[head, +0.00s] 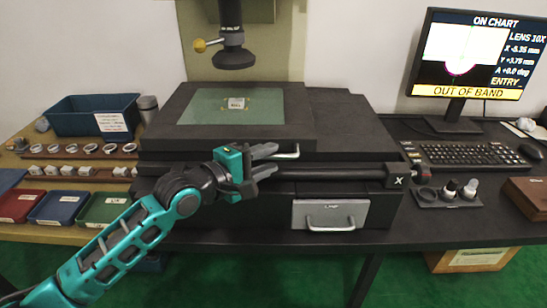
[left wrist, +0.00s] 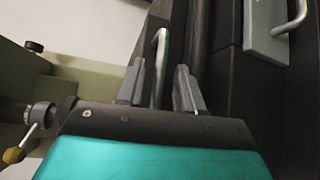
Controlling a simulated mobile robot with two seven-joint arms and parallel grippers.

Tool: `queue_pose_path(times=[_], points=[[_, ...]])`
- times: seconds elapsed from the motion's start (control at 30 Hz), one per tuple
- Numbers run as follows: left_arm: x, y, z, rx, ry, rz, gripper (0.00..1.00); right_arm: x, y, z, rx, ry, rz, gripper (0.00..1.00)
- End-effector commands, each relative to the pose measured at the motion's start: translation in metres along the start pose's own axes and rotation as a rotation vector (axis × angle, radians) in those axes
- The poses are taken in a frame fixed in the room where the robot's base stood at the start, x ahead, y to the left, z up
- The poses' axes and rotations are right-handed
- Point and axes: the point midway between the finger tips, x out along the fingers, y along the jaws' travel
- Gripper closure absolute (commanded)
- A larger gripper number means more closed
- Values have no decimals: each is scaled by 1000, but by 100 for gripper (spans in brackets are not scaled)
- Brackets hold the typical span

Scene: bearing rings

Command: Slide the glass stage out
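The glass stage (head: 205,108) is a pale green plate set in the black top of the measuring machine, with a small labelled piece (head: 236,103) on it. A light metal handle (head: 290,154) sticks out at the front of the stage body. It also shows in the left wrist view (left wrist: 159,62). My left gripper (head: 272,160) is at this handle. In the left wrist view its two grey fingers (left wrist: 158,85) stand apart, with the handle between them and a gap visible, at least on the right side. My right gripper is not in view.
A black rail with an X-marked end block (head: 398,177) runs just below the handle. A drawer with a grey front (head: 330,215) lies lower. The lens column (head: 234,55) hangs above the stage. Bins and rings (head: 92,148) are at left; a monitor (head: 476,55) and keyboard (head: 470,154) at right.

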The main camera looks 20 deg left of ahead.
Motion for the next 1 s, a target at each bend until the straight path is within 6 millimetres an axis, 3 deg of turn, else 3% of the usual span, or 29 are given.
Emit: queue_pose_path(times=[0.2,0.57,0.93,1.0], points=[[21,0,0,0,1,1,64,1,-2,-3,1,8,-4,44],[24,0,0,0,1,0,64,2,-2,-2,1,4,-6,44],[24,0,0,0,1,0,99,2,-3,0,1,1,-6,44],[24,0,0,0,1,0,100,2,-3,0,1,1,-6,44]])
